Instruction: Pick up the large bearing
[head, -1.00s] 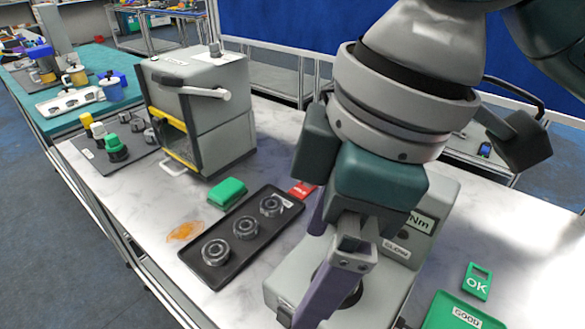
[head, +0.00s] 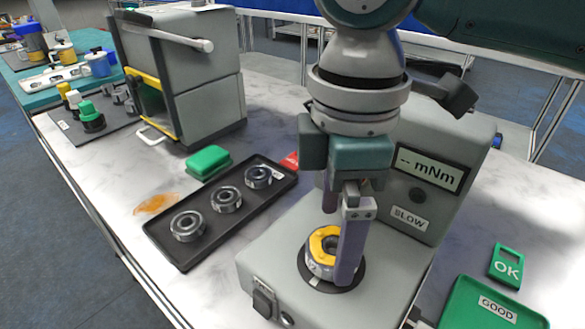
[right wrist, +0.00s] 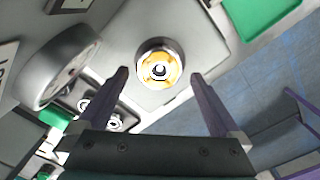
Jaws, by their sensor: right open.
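A bearing with a bright yellow-orange face and steel rim (head: 316,264) sits on the round dark seat of the grey tester. It also shows in the right wrist view (right wrist: 146,68), between the fingertips. My right gripper (head: 337,248) is open and points down, its fingers on either side of this bearing; I cannot tell whether they touch it. The near finger hides part of the bearing in the head view. The right gripper's two fingers also show in the right wrist view (right wrist: 160,76). Purple bars at that view's lower right may be my left gripper; its state is unclear.
Three steel bearings lie in a black tray (head: 166,248) left of the tester (head: 262,252). A green GOOD tray (head: 462,318) and OK tag (head: 507,266) lie right.

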